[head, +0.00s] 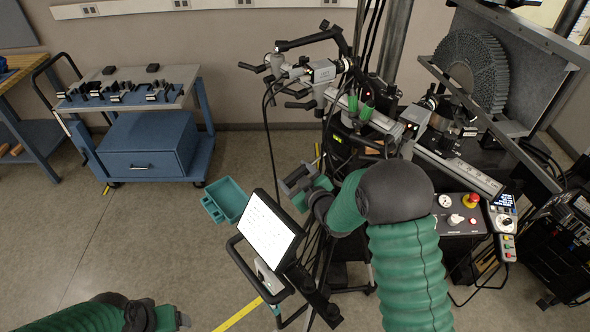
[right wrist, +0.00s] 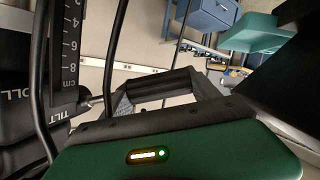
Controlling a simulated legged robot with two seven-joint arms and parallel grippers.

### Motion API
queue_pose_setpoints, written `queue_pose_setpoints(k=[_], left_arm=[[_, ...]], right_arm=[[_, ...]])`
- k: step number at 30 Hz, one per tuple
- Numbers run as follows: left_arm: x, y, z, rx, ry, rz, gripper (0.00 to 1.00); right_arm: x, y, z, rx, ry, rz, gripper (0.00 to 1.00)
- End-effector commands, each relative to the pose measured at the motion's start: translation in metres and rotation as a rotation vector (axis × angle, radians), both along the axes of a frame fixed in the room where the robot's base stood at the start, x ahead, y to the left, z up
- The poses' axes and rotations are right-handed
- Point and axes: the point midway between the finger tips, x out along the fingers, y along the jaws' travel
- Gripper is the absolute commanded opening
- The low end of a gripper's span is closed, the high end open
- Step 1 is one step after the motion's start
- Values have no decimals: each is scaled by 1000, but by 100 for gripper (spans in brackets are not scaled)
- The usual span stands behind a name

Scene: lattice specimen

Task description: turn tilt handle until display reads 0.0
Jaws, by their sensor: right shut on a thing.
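My right gripper (head: 303,181) is in the middle of the head view, beside the dark stand and above the white tablet. In the right wrist view a black tilt handle (right wrist: 163,88) lies between the grey fingers of this gripper (right wrist: 165,95), which is shut on it. A thin metal rod runs to it from a dark housing marked TILT (right wrist: 62,122). A small display with yellow-green characters (head: 338,139) sits on the stand; its reading is too small to make out. My left gripper (head: 178,318) is partly cut off at the bottom edge.
A white tablet (head: 268,229) on a black frame stands close below the right gripper. A teal bin (head: 225,199) lies left of it. Black cables (right wrist: 112,55) hang close to the gripper.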

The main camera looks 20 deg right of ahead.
Motion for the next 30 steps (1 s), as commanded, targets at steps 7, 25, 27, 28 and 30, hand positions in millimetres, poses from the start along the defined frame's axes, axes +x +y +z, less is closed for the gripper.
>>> queue_pose_setpoints(k=[7,25,27,28,30], left_arm=[[0,0,32,0,0,0,76],[0,0,83,0,0,0,76],[0,0,86,0,0,0,76],[0,0,87,0,0,0,76],[0,0,88,0,0,0,76]], right_arm=[[2,3,8,-60,202,-85,30],[4,2,2,-173,580,-250,30],[4,1,2,-178,601,-259,30],[4,1,1,-180,609,-263,30],[4,1,1,-183,621,-268,30]])
